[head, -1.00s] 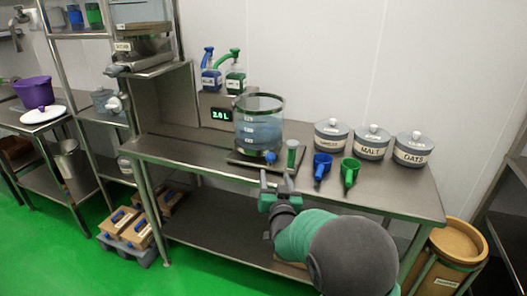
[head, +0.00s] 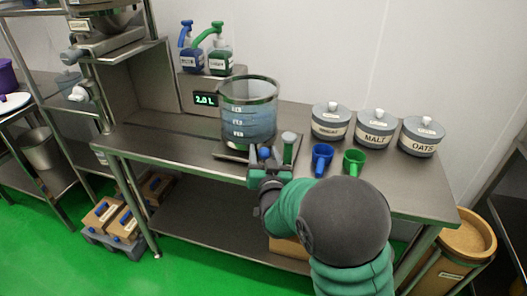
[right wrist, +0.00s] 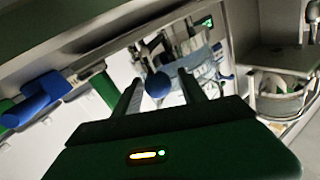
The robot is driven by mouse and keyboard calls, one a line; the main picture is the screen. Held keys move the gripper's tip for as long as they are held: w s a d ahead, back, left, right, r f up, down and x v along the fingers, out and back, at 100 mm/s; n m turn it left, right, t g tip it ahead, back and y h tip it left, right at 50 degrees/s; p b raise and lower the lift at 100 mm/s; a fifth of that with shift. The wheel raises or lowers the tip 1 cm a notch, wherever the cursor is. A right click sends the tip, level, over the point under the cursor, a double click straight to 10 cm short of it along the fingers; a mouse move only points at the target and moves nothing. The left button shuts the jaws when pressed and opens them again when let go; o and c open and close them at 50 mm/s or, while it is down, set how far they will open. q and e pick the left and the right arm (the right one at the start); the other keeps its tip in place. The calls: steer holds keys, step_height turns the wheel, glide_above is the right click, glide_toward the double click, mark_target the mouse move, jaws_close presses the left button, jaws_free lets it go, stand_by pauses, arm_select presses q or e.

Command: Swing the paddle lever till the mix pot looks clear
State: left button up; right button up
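The mix pot (head: 249,112) is a clear round vessel with level marks, holding cloudy bluish liquid, on a dark base on the steel table. A blue round knob (head: 264,153) sits low at its front. My right gripper (head: 267,168) is open at the table's front edge, just before the blue knob. In the right wrist view the knob (right wrist: 157,84) shows between the spread fingers, contact unclear. My left gripper is out of view.
A display (head: 205,99) reads 2.0 L. Blue (head: 321,158) and green (head: 354,161) scoops lie right of the pot, before lidded jars including malt (head: 374,128) and oats (head: 421,136). Pump bottles (head: 192,60) stand behind. The table's left part is clear.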

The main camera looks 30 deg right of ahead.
steer(key=shift+w, duration=0.1)
steer(key=c, duration=0.5)
steer(key=shift+d+f, duration=0.1)
steer(key=shift+d, duration=0.15)
jaws_close()
steer(key=shift+a+f, duration=0.1)
steer(key=shift+a, duration=0.05)
